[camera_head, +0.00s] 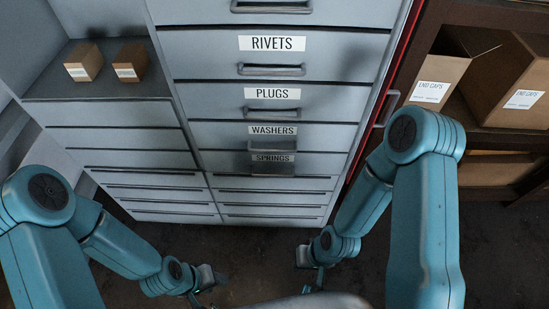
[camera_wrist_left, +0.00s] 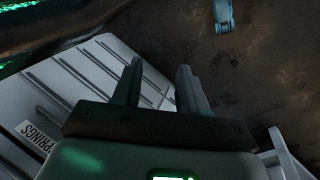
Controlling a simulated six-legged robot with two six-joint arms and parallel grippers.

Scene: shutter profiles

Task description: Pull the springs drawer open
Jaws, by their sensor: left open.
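The springs drawer (camera_head: 315,165) is a grey front in the tall cabinet, below the washers drawer, with its label (camera_head: 273,157) at the middle. It looks flush with its neighbours; its handle (camera_head: 271,169) shows small and dark around the label. My left gripper (camera_head: 210,288) is low at the bottom, in front of the cabinet and left of the handle, touching nothing that I can see. In the left wrist view its two fingers (camera_wrist_left: 158,72) are apart and empty, and the springs label (camera_wrist_left: 36,139) shows at lower left. My right gripper (camera_head: 312,275) hangs low at right; its fingers are too small to read.
The rivets (camera_head: 215,55), plugs (camera_head: 215,95) and washers (camera_head: 220,135) drawers are above. Small boxes (camera_head: 132,62) sit on a shelf at left. End caps boxes (camera_head: 437,75) stand on a brown rack at right. Dark floor (camera_head: 250,255) lies clear below the cabinet.

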